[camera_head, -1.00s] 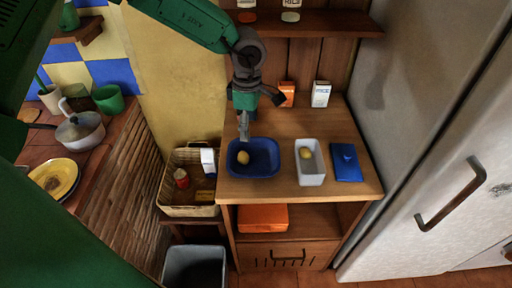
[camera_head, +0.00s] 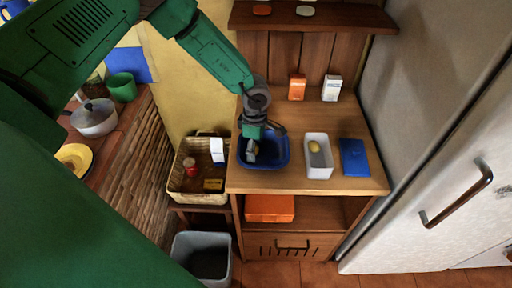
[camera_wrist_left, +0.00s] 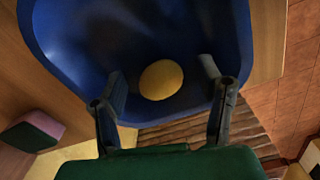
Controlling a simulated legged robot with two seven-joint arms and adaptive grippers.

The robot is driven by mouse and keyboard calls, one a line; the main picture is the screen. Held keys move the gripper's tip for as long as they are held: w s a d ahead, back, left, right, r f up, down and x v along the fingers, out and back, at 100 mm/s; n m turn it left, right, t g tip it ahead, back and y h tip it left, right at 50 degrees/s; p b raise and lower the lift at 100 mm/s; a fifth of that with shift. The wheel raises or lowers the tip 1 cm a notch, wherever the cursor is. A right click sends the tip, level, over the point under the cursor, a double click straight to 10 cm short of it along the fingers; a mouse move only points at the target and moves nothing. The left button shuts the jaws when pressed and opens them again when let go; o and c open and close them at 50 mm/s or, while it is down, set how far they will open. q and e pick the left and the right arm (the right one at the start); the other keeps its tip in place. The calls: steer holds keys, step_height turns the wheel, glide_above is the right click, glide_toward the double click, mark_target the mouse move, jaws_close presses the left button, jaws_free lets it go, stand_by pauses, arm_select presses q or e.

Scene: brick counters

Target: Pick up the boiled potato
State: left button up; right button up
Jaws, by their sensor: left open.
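A yellow boiled potato (camera_wrist_left: 161,80) lies in a blue bowl (camera_wrist_left: 75,45) in the left wrist view, between and a little beyond my two fingertips. In the head view the blue bowl (camera_head: 281,153) stands on the wooden counter. My left gripper (camera_head: 251,150) points down into the bowl there and mostly hides the potato in it. In the left wrist view my left gripper (camera_wrist_left: 163,88) is open, its fingers apart on either side of the potato. A second yellow item (camera_head: 314,147) lies in a white container (camera_head: 318,171) to the right. My right gripper is not in view.
A blue flat box (camera_head: 354,157) lies right of the white container. An orange box (camera_head: 297,87) and a white box (camera_head: 331,88) stand at the back. A wicker basket (camera_head: 185,197) is left, and a fridge (camera_head: 410,110) bounds the right side.

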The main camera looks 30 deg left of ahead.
arm_select(q)
steer(key=shift+a+f, duration=0.35)
steer(key=shift+a, duration=0.25)
steer(key=shift+c, duration=0.5)
steer(key=shift+a, duration=0.1)
steer(key=c, duration=1.1)
steer(key=shift+d, duration=0.65)
steer(key=shift+c, duration=0.2)
steer(key=shift+r, duration=0.55)
steer(key=r, duration=0.5)
steer(key=a+r+b, duration=0.1)
steer(key=r, duration=0.2)
steer(key=shift+r, duration=0.15)
steer(key=shift+d+r, duration=0.3)
steer(key=shift+r, duration=0.15)
steer(key=shift+d, duration=0.15)
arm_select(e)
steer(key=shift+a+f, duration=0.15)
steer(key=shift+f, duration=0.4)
